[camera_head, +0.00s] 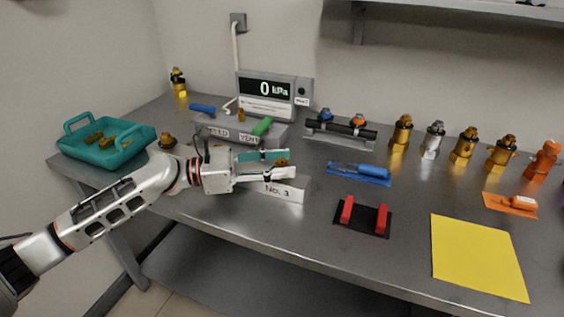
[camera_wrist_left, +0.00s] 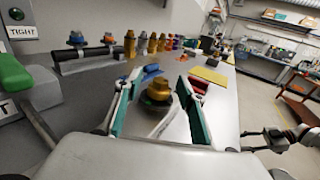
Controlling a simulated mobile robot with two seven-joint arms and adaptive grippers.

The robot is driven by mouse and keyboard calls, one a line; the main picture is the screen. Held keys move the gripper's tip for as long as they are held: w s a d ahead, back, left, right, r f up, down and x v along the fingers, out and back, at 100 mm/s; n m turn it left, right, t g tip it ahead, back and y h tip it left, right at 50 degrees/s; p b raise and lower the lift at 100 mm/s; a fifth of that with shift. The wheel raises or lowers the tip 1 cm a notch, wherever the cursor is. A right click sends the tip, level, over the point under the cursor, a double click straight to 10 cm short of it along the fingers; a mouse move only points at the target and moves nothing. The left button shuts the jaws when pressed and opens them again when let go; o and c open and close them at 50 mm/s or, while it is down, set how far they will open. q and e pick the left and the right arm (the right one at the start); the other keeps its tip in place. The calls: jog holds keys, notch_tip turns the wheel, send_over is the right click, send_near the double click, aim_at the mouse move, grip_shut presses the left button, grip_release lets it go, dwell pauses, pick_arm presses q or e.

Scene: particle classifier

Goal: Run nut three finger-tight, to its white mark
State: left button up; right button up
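A brass nut (camera_wrist_left: 158,90) stands between the two teal-padded fingers of my left gripper (camera_wrist_left: 158,112), with a visible gap on each side. In the head view the nut (camera_head: 282,162) shows just at the fingertips of my left gripper (camera_head: 280,164), above a light block labelled "No. 3" (camera_head: 288,190). The gripper is open around the nut. The nut's lower part and the white mark cannot be made out.
Behind stand a gauge box (camera_head: 264,115) reading 0 kPa and a valve block with a green handle (camera_head: 263,126). A teal tray (camera_head: 70,150) with brass parts is at left. A black pad with red uprights (camera_head: 364,232) and a yellow sheet (camera_head: 478,257) lie at right.

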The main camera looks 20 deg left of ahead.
pick_arm(q)
jog(key=v, duration=1.1)
jog(key=shift+s+a+r, duration=0.1)
jog(key=shift+a+r, duration=0.05)
jog(key=shift+a, duration=0.05)
